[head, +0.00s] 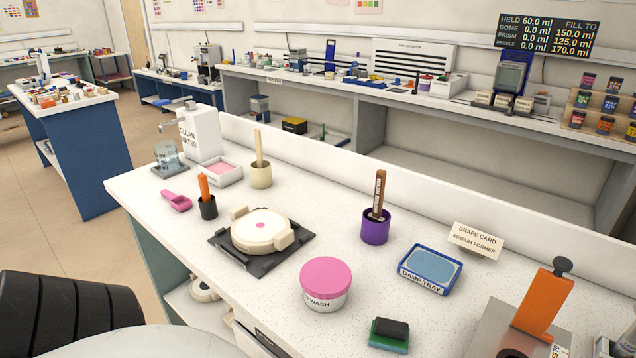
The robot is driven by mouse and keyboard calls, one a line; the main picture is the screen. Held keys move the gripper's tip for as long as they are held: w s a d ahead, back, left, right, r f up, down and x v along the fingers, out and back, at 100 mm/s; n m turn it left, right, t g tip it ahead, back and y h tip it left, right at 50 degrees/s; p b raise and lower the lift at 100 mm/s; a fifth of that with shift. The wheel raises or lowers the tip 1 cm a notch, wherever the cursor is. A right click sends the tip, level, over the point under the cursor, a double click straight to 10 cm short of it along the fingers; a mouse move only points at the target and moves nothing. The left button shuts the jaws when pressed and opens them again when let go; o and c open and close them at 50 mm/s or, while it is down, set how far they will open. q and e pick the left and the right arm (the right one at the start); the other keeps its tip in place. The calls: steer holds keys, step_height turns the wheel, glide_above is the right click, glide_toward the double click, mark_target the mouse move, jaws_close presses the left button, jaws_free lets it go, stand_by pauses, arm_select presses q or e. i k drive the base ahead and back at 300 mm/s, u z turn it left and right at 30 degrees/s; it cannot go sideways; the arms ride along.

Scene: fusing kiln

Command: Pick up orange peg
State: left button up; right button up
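An orange peg (204,188) stands upright, leaning slightly, in a small black cup (208,209) on the near left part of the white speckled counter (340,220). Its lower end is hidden inside the cup. A larger orange slanted piece (542,304) with a dark knob stands on a metal base at the lower right. Neither of my grippers shows in the head view.
Near the black cup are a pink scoop (176,201), a pink-filled tray (218,173), a cream cup with a stick (261,174) and a round cream mould (262,231) on a dark plate. A purple cup (375,229), pink-lidded tub (326,283) and damp tray (430,268) stand farther right.

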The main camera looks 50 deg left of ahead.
mark_target(203, 180)
steer(key=z, duration=1.95)
steer(key=k, duration=2.35)
steer(key=u, duration=0.9)
